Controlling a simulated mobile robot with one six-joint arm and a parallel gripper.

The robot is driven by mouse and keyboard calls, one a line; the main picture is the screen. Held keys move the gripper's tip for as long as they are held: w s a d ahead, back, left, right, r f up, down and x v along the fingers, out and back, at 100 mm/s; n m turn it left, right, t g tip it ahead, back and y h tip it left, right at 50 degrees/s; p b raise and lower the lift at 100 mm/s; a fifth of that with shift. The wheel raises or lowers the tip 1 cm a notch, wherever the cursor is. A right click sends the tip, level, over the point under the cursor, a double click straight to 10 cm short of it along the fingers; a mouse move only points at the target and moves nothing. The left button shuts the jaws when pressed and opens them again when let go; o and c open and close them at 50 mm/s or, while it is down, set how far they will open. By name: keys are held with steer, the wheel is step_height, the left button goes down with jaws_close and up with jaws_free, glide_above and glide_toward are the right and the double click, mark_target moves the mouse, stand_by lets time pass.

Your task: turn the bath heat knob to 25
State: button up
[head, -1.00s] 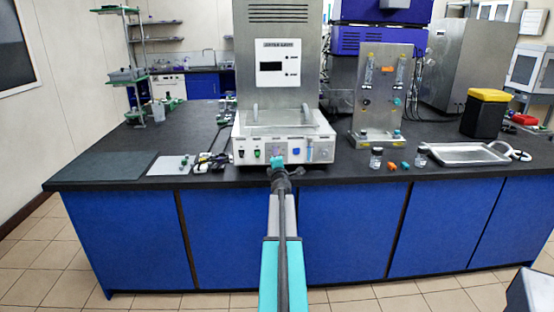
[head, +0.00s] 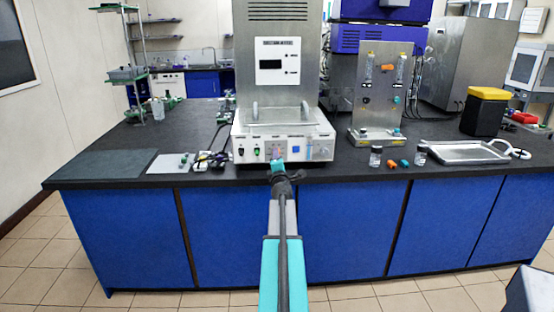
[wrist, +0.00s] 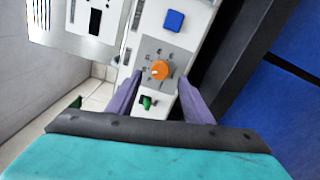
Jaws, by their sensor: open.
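The bath heat knob (wrist: 160,70) is a round orange knob with a pale pointer mark, set in a grey dial plate with small marks around it. The marks are too small to read. It is on the white front panel (head: 318,149) of the bath unit. My gripper (wrist: 160,87) is open, its two purple fingers apart on either side of the dial, with the knob just beyond the tips. I see no contact. In the head view my gripper (head: 277,156) is in front of the panel and hides the knob.
A blue square button (wrist: 174,20) and a green switch (wrist: 148,102) flank the knob on the panel. A grey plate (head: 172,164) lies to the left.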

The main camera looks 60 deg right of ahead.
steer(key=v, duration=0.9)
steer(key=shift+s+a, duration=0.25)
steer(key=shift+a, duration=0.05)
stand_by(0.6)
